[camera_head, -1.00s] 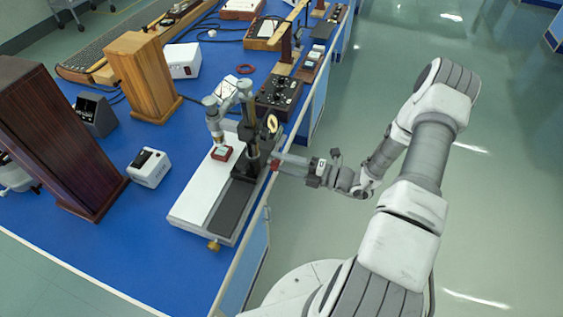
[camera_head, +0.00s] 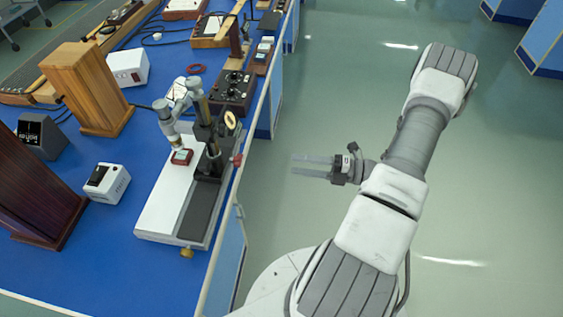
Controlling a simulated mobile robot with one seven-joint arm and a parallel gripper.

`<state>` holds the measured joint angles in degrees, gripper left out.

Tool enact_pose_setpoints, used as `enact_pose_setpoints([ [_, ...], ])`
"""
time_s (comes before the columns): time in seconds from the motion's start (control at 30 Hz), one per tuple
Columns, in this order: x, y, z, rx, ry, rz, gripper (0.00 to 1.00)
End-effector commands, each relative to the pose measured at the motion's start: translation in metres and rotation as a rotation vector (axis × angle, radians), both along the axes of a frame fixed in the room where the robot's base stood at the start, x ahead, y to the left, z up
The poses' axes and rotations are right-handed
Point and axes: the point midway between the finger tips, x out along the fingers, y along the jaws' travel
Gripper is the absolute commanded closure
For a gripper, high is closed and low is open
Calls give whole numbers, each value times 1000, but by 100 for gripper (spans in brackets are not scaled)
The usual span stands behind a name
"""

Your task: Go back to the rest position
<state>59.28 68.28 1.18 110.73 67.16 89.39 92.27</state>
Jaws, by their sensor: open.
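My gripper (camera_head: 294,166) is held over the open floor, to the right of the blue bench (camera_head: 150,140). Its two grey fingers point left, apart from each other, with nothing between them. A clear gap lies between the fingertips and the bench edge. The instrument nearest to it is a microscope-like stand (camera_head: 205,135) on a white and dark base (camera_head: 165,205). A red knob (camera_head: 237,160) on its right side faces my gripper. My arm is folded, with its elbow out to the right.
The bench also carries a white box (camera_head: 105,183), a wooden cabinet (camera_head: 88,88), a dark wooden cabinet (camera_head: 35,195) and a black control box (camera_head: 233,90). The green floor (camera_head: 480,190) on the right is clear. Blue cabinets (camera_head: 545,45) stand at the far right.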

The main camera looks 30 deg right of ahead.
Motion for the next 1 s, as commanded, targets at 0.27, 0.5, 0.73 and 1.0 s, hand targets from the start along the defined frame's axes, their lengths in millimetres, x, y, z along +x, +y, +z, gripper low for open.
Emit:
enact_pose_setpoints([
  [0.27,-9,-13,0,-1,-1,0,44],
  [0.5,-9,-13,0,-1,0,0,44],
  [0.73,-9,-12,0,-2,-1,1,44],
  [1.0,-6,4,24,-167,-82,142,44],
])
